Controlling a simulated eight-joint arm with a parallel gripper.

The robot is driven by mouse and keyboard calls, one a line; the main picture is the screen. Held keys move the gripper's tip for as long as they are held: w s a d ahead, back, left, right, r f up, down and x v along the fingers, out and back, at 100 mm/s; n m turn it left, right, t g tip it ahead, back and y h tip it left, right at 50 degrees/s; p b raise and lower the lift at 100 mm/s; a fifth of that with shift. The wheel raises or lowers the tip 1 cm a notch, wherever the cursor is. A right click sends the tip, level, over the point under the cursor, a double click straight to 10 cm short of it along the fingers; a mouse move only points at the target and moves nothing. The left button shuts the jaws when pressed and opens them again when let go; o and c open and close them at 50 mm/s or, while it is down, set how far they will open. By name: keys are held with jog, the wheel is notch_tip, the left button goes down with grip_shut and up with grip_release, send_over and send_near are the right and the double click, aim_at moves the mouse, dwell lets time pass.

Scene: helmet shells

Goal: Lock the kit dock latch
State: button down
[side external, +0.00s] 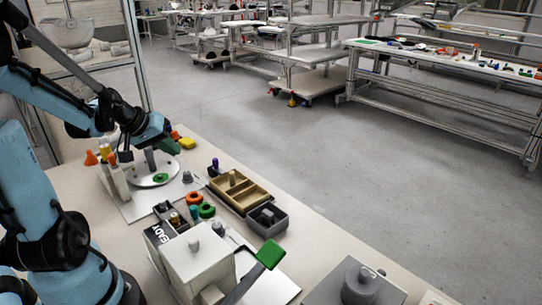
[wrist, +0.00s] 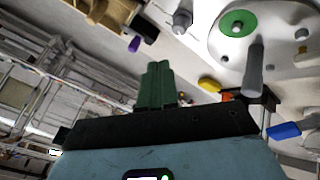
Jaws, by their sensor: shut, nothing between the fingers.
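My gripper (side external: 168,146) is at the far left of the bench, close to a grey upright post (side external: 151,160) on a round white plate (side external: 140,180). In the wrist view its green fingers (wrist: 157,68) are together and empty. The post (wrist: 254,68) and plate (wrist: 270,20) show at upper right there, apart from the fingers. A green disc (side external: 160,178) lies on the plate. A lever with a green handle (side external: 270,254) sticks out beside a white box (side external: 198,262) at the front. I cannot tell which part is the kit dock latch.
A tan divided tray (side external: 262,197) and a dark grey bin (side external: 281,222) stand mid-bench. Orange and green rings (side external: 207,210) lie beside small bins. A grey round fixture (side external: 358,284) is at front right. A yellow piece (side external: 187,142) and orange cones (side external: 91,158) are near my gripper.

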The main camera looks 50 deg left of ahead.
jog(key=shift+v, duration=1.25)
jog(key=w+d+r+m, duration=0.1)
jog(key=d+m, duration=0.8)
jog(key=d, duration=1.5)
jog(key=shift+w+d+m, duration=0.25)
jog(key=shift+d+m, duration=0.05)
jog(key=shift+d, duration=0.1)
